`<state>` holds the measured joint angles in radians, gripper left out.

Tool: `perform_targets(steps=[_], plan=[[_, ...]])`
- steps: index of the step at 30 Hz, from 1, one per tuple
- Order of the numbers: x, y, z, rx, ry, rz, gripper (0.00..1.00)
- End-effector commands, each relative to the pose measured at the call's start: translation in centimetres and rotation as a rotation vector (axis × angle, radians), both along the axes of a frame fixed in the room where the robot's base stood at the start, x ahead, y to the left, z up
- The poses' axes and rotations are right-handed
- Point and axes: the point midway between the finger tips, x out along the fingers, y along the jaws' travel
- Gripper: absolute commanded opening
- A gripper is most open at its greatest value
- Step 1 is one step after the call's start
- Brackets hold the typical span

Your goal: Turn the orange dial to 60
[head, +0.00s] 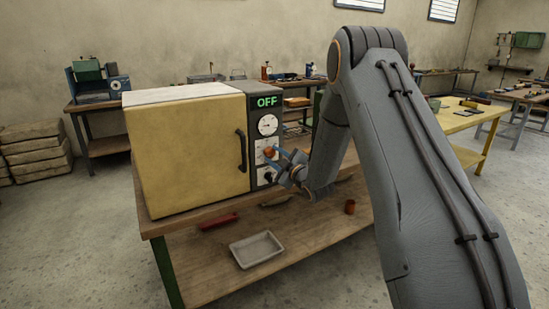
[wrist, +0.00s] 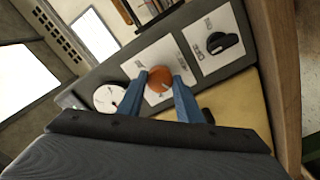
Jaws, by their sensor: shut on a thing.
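The orange dial (wrist: 160,78) is on the control panel of a yellow oven-like box (head: 185,155). In the head view the dial (head: 270,152) shows at the front panel, partly covered by my gripper. My gripper (wrist: 161,80) has its two blue fingers on either side of the dial and is shut on it. In the head view my gripper (head: 274,160) reaches the panel from the right. The marks around the dial are too small to read, and its setting cannot be told.
Above the dial are a white round gauge (head: 267,125) and a green display (head: 267,102) reading OFF. A black knob (wrist: 224,42) is below it. The door handle (head: 241,150) is close on the left. A grey tray (head: 278,238) and an orange-brown cup (head: 350,206) are on the bench.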

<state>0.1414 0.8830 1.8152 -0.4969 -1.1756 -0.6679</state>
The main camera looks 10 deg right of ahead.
Motion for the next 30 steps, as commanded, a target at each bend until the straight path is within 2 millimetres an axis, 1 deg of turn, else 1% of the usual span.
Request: perform_targets(steps=[5, 30], plan=[[0.01, 0.01, -0.14, 0.127, 0.041, 0.0, 0.1], [-0.06, 0.1, -0.12, 0.886, 0.289, 0.0, 0.1]])
